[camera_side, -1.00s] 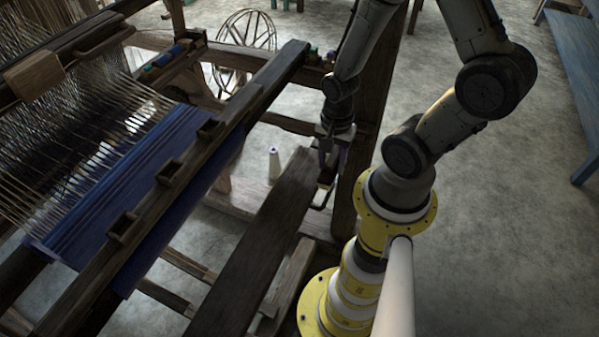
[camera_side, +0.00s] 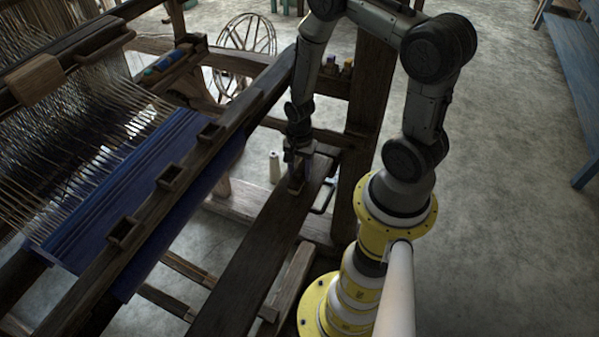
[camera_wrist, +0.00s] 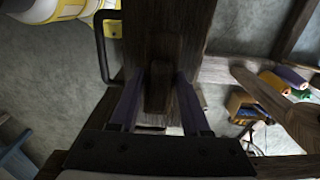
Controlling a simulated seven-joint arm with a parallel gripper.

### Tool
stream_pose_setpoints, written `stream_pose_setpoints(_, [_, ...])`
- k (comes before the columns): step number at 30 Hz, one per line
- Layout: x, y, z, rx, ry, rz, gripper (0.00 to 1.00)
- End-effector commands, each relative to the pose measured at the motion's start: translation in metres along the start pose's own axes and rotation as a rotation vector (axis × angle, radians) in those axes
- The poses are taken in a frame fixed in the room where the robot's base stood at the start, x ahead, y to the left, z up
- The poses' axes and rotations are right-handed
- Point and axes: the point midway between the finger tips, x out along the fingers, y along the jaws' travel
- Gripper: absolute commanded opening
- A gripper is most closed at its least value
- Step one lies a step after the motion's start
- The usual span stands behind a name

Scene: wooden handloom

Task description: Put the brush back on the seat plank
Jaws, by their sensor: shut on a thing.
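The seat plank (camera_side: 250,258) is a long dark wooden board running from lower left to upper right in the side view. It also shows in the wrist view (camera_wrist: 138,18), running away from my gripper. My gripper (camera_side: 297,172) points down over the far end of the plank. It is shut on the brush (camera_side: 296,186), a small brown block with a wooden look. In the wrist view the brush (camera_wrist: 161,58) sits between the two bluish fingers of my gripper (camera_wrist: 158,100), roughly in line with the plank. I cannot tell whether the brush touches the plank.
A blue cloth (camera_side: 125,190) on the loom lies left of the plank, behind a dark beam (camera_side: 170,175). A white thread cone (camera_side: 274,167) stands just left of my gripper. A thick upright post (camera_side: 368,85) and a black bent handle (camera_side: 325,198) are close on the right.

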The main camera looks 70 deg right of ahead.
Motion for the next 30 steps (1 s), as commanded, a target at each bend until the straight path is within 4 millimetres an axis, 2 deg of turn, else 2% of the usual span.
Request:
stream_pose_setpoints(3, [0.0079, -0.0005, -0.0002, 0.000, 0.001, -0.002, 0.00])
stream_pose_setpoints(14, [0.0110, -0.0006, -0.0002, 0.000, 0.001, -0.002, 0.00])
stream_pose_setpoints(15, [0.0117, -0.0005, -0.0002, 0.000, 0.001, -0.001, 0.48])
stream_pose_setpoints(19, [0.0112, -0.0006, -0.0002, 0.000, 0.001, -0.002, 0.72])
stream_pose_setpoints(20, [0.0112, -0.0006, -0.0003, 0.000, 0.001, -0.002, 0.77])
stream_pose_setpoints(30, [0.0089, -0.0009, -0.0003, 0.000, 0.001, -0.003, 0.77])
